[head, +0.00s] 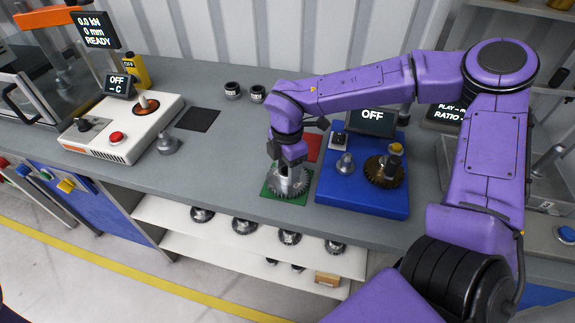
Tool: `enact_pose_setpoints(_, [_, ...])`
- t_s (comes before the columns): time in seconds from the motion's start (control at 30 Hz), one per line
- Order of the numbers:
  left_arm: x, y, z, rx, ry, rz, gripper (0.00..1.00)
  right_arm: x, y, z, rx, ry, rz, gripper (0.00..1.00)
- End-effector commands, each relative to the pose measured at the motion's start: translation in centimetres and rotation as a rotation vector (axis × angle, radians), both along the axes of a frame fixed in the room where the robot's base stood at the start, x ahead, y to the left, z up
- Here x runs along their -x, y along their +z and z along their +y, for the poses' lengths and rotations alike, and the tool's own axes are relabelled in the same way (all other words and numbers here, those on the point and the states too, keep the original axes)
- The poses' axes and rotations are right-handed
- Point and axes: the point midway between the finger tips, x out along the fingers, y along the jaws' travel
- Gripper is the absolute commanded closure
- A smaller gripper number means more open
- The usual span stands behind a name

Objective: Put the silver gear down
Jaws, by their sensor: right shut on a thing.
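The silver gear (289,187) has a toothed rim and an upright hub. It is at the green mat (270,196) near the front edge of the workbench. My right gripper (291,164) points down over it and is shut on its hub. I cannot tell whether the gear's underside touches the mat or hangs just above it. The fingertips are partly hidden against the hub. My left gripper is not in view.
A blue unit (335,194) with a brown gear (379,172) stands just right of the mat. A red mat (313,146) lies behind. A white heater unit (121,128) and a black mat (197,120) are at left. The grey bench (225,165) is clear left of the gear.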

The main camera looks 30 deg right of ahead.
Motion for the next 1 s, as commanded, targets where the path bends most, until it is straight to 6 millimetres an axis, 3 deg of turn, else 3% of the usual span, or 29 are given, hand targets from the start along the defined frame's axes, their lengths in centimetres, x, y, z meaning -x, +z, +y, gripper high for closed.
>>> enact_pose_setpoints(0.13, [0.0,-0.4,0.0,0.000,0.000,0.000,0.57,0.0,-0.4,0.0,0.000,0.001,-0.002,0.75])
enact_pose_setpoints(0.17, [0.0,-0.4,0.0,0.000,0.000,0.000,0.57,0.0,-0.4,0.0,0.000,0.001,0.000,0.41])
enact_pose_setpoints(0.2, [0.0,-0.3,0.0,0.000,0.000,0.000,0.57,0.0,-0.3,0.0,0.000,0.001,0.000,0.28])
enact_pose_setpoints(0.23, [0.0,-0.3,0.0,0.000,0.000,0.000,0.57,0.0,-0.3,0.0,0.000,0.001,0.000,0.22])
enact_pose_setpoints(0.47, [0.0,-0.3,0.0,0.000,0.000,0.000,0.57,0.0,-0.3,0.0,0.000,0.001,0.000,0.22])
enact_pose_setpoints(0.63, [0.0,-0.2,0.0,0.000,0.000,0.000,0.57,-0.1,1.0,0.0,0.001,0.001,-0.004,0.22])
enact_pose_setpoints(1.0, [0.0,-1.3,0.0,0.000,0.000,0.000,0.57,-0.1,9.9,0.0,0.002,0.001,-0.005,0.22])
